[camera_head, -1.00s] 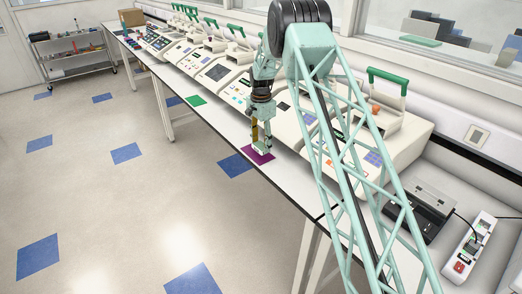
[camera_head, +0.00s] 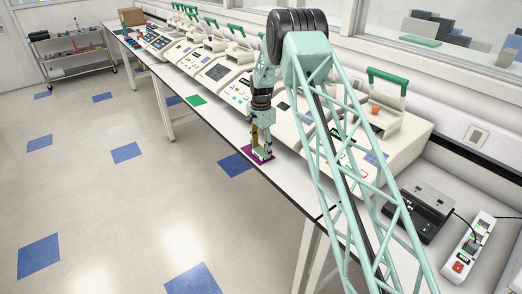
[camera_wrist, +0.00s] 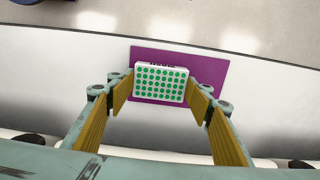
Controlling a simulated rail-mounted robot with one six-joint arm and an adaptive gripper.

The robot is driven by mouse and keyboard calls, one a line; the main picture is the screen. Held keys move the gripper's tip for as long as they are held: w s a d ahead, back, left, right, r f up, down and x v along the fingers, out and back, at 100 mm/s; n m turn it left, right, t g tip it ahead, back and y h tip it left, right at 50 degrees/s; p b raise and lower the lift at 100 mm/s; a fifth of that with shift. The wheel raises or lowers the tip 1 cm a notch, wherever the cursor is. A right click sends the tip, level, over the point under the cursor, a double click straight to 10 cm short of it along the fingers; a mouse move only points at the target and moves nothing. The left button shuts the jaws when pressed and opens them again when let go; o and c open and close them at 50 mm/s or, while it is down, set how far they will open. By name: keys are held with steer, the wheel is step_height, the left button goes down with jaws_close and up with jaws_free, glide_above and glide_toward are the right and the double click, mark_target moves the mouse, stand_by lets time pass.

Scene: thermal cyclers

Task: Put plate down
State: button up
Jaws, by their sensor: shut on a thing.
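The plate (camera_wrist: 161,84) is white with rows of green wells. In the wrist view it sits between the two yellow-padded fingers of my gripper (camera_wrist: 160,98), which is shut on its short sides. A purple mat (camera_wrist: 205,70) lies on the bench under the plate and reaches out past it on both sides. In the head view my gripper (camera_head: 262,154) points down over the purple mat (camera_head: 248,150), low at the bench's front edge. The plate is small there and partly hidden by the fingers. I cannot tell whether it touches the mat.
The white bench (camera_head: 225,117) has a row of thermal cyclers (camera_head: 217,73) along its back. A black device (camera_head: 420,208) and a power strip (camera_head: 468,246) are at the right. Open floor lies in front.

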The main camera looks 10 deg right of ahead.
mark_target(261, 151)
steer(key=shift+f, duration=0.15)
steer(key=o, duration=0.8)
steer(key=shift+o, duration=0.2)
steer(key=shift+r, duration=0.2)
step_height(261, 151, up, 12)
steer(key=shift+b, duration=0.4)
stand_by(0.6)
